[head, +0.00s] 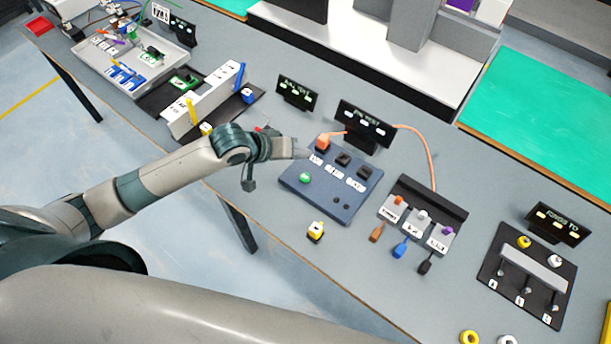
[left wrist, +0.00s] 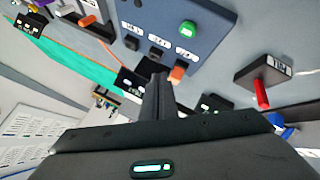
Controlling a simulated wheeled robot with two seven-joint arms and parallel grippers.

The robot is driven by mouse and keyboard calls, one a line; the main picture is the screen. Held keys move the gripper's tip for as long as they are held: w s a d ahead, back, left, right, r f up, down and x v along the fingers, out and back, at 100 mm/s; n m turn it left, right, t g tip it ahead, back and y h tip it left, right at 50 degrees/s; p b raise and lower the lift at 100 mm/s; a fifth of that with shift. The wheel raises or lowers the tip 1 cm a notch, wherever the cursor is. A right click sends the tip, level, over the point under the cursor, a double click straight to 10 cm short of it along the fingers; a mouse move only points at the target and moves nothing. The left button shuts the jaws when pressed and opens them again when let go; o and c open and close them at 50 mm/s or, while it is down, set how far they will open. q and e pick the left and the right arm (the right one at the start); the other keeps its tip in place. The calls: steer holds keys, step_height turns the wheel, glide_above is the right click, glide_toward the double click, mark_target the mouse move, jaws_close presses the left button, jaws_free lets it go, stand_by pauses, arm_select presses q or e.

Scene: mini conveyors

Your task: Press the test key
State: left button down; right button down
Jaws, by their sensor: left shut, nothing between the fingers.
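A blue test box (head: 318,197) lies on the grey bench, with a round green key (head: 305,178) on its top near the left edge. Its back row holds an orange plug (head: 323,143) and two dark sockets with white labels. My left gripper (head: 302,154) is shut and empty at the box's back left corner, beside the orange plug and apart from the green key. In the left wrist view my shut fingers (left wrist: 157,98) point towards the box (left wrist: 160,16); the green key (left wrist: 188,27) is beyond and to the right of them. The right gripper is out of view.
A dark display (head: 364,124) stands behind the box, and an orange cable (head: 429,155) runs from there to a connector block (head: 418,220). A smaller display (head: 297,93) stands behind, left of the first.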

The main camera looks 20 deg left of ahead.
arm_select(q)
steer(key=b, duration=0.7)
glide_above(301, 179)
step_height(301, 179, down, 6)
steer(key=shift+f, duration=1.25)
steer(key=shift+f, duration=0.1)
stand_by(0.8)
steer(key=shift+f, duration=0.25)
steer(key=shift+f, duration=0.45)
stand_by(0.8)
stand_by(0.3)
steer(key=shift+r+p, duration=0.85)
steer(key=shift+p, duration=0.4)
